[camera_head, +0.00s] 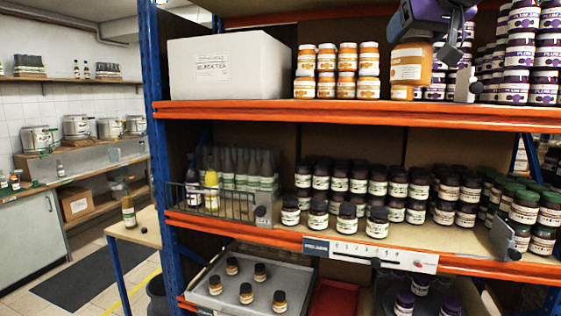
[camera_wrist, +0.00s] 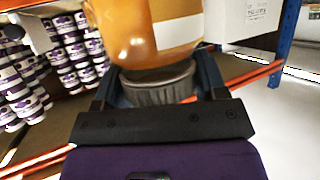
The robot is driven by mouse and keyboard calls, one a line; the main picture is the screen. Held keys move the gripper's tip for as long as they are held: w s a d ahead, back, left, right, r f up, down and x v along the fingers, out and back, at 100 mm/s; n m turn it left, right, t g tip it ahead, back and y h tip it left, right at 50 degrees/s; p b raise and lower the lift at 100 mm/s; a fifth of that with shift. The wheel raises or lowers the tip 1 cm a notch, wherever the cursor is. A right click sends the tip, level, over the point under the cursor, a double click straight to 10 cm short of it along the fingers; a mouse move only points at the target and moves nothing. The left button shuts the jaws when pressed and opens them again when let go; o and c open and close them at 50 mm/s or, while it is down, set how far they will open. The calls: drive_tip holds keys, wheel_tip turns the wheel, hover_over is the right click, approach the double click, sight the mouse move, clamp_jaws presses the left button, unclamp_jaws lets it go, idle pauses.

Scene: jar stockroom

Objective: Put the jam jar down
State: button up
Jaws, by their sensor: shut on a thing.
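My gripper (camera_wrist: 160,86) is shut on the lid, one finger on each side. In the head view the purple and black gripper (camera_head: 428,34) comes from above and hides the jar's top.
Purple-labelled jars (camera_head: 522,52) are stacked close on the right and behind. A large white box (camera_head: 228,66) stands at the shelf's left end. Dark jars (camera_head: 365,182) fill the shelf below.

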drive_tip(key=w+d+f+h, duration=0.1)
drive_tip(key=w+d+f, duration=0.1)
drive_tip(key=w+f, duration=0.6)
drive_tip(key=w+d+f+m, duration=0.15)
drive_tip(key=w+f, duration=0.35)
drive_tip(key=f, duration=0.7)
drive_tip(key=w+d+f+h, duration=0.1)
drive_tip(key=w+d+f, duration=0.1)
drive_tip(key=w+f, duration=0.6)
wheel_tip(320, 180, down, 18)
drive_tip(key=s+d, duration=0.1)
drive_tip(key=s+f, duration=0.6)
drive_tip(key=f, duration=0.6)
drive_tip(key=s+f, duration=0.6)
drive_tip(key=f, duration=0.6)
drive_tip(key=shift+f, duration=0.3)
